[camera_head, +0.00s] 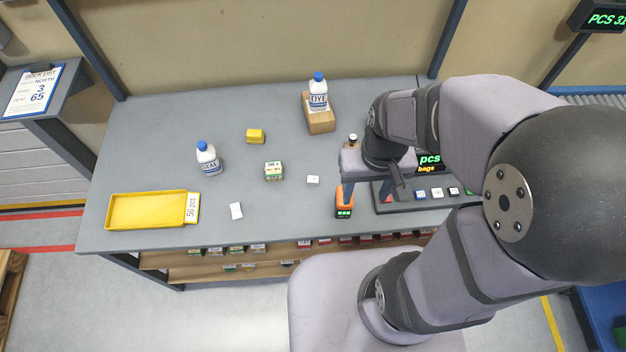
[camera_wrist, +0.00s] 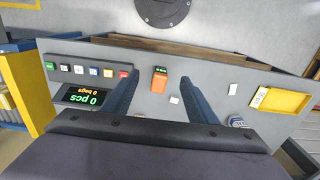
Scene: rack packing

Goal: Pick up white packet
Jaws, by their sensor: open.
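A small flat white packet (camera_head: 236,210) lies on the grey table near its front edge, right of the yellow tray. It also shows in the wrist view (camera_wrist: 233,89), right of my fingers. A smaller white piece (camera_head: 313,180) lies nearer to my gripper and shows in the wrist view (camera_wrist: 174,99); I cannot tell exactly what it is. My gripper (camera_head: 366,191) is open and empty over the right part of the table, well to the right of the packet. Its two dark fingers (camera_wrist: 160,78) stand apart in the wrist view.
A yellow tray (camera_head: 148,211) sits at left, a white bottle (camera_head: 208,158) behind it. A yellow block (camera_head: 255,136), green-white box (camera_head: 274,171) and orange device (camera_head: 343,204) share the table. A button console (camera_head: 425,205) is at right.

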